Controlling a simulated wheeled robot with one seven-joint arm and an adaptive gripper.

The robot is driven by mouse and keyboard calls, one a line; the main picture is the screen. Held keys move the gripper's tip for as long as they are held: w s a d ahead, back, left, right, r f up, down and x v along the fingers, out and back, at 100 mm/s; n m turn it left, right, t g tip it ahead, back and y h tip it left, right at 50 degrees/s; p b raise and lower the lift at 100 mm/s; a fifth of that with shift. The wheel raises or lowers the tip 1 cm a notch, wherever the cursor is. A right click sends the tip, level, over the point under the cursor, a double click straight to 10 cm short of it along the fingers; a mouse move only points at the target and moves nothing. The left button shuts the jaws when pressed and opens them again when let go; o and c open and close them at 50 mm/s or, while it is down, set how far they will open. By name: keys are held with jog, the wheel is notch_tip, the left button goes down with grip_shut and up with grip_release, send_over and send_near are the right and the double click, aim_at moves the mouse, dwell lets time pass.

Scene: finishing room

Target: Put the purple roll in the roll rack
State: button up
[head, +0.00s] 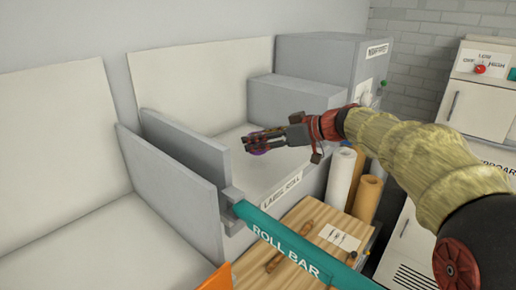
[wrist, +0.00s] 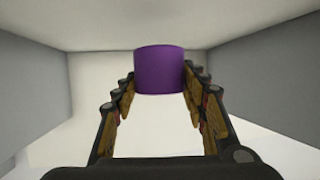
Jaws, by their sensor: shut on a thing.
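The purple roll (wrist: 160,70) is between the fingertips of my gripper (wrist: 159,88) in the wrist view, upright in the picture. In the head view my gripper (head: 262,140) reaches over the pale bay marked with a label that seems to read "LABEL STALL" (head: 282,189). Only a little purple shows there, mostly hidden by the fingers. The gripper is shut on the roll, and I cannot tell its height above the bay floor. No thing is clearly marked as the roll rack.
A grey divider (head: 185,178) stands left of the bay, and a grey block (head: 290,103) stands behind it. A teal bar marked "ROLL BAR" (head: 300,250) crosses in front, over a wooden top (head: 310,222). A white roll (head: 341,178) and a brown roll (head: 366,198) stand upright at right.

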jog(key=shift+w+f, duration=0.35)
jog(key=shift+f, duration=0.15)
jog(key=shift+w+f+p, duration=0.1)
jog(key=shift+f+p, duration=0.25)
jog(key=shift+f, duration=1.3)
jog(key=shift+f, duration=0.15)
jog(key=o, duration=1.2)
jog(key=shift+d+r, duration=0.2)
jog(key=b+v, duration=0.1)
jog(key=v, duration=1)
jog(key=shift+s+d+r+b, duration=0.1)
jog(key=shift+s+d+b, duration=0.15)
jog(key=shift+b, duration=0.1)
